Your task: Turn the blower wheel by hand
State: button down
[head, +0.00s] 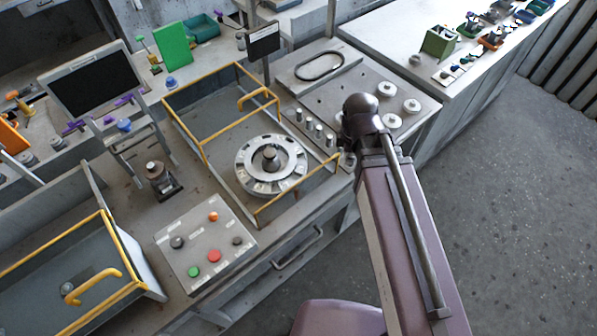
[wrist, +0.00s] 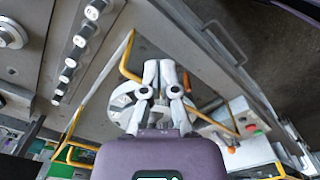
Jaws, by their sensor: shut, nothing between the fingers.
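The blower wheel (head: 285,182) is a round pale disc with slots around its rim and a dark hub (head: 270,154) in the middle. It lies in a grey housing framed by yellow rails. In the wrist view, part of the wheel (wrist: 121,98) shows behind my gripper (wrist: 158,64), whose fingers are together and empty. The fingers hide much of the wheel, so I cannot tell whether they touch it. In the head view my arm stands right of the wheel and the fingers cannot be made out.
Yellow rails (head: 232,76) border the housing. A row of small knobs (head: 315,128) stands right of the wheel. A button panel (head: 206,243) with green, red and orange buttons lies in front. A tablet screen (head: 92,83) stands left. Open floor (head: 510,190) lies right.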

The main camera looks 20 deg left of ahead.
jog(key=w+d+f+m+b, duration=0.1)
jog(key=d+f+m+b, duration=0.1)
jog(key=d+m, duration=0.8)
jog(key=w+d+f+m+b, duration=0.2)
jog(key=d+m, duration=0.8)
jog(key=d, duration=0.2)
jog(key=shift+d+f+m, duration=0.2)
jog(key=shift+f+m, duration=0.05)
jog(key=shift+m, duration=0.05)
